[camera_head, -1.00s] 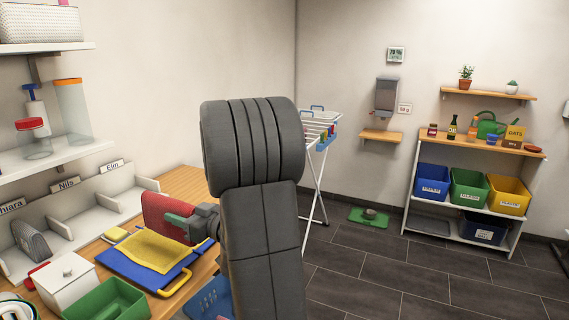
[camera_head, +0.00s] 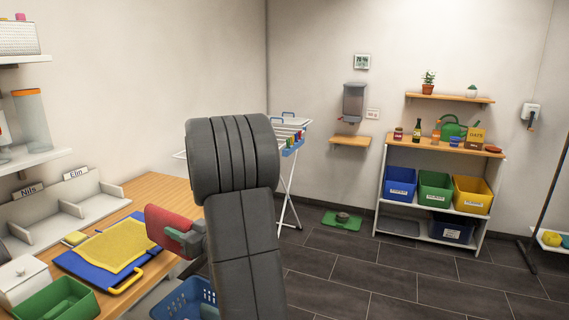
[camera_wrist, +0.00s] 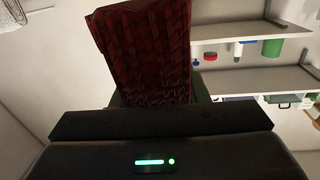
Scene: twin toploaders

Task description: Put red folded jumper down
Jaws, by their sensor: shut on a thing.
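The red folded jumper (camera_head: 168,229) is held in my gripper (camera_head: 180,240), above the right part of the wooden counter in the head view. In the wrist view the jumper (camera_wrist: 148,50) is a dark red knitted slab standing up from the jaws. My gripper is shut on it. My dark arm hides part of the gripper and the counter's right end. Below and left of the jumper lie a blue board (camera_head: 85,268) with a yellow cloth (camera_head: 112,247) on it. White name-labelled compartments marked Nils and Elin (camera_head: 95,206) stand along the wall.
A green bin (camera_head: 60,302) and a white lidded box (camera_head: 22,278) stand at the counter's front left. A blue basket (camera_head: 188,300) is below the counter's edge. A drying rack (camera_head: 290,150) stands behind. Bare counter (camera_head: 160,190) shows beside the compartments.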

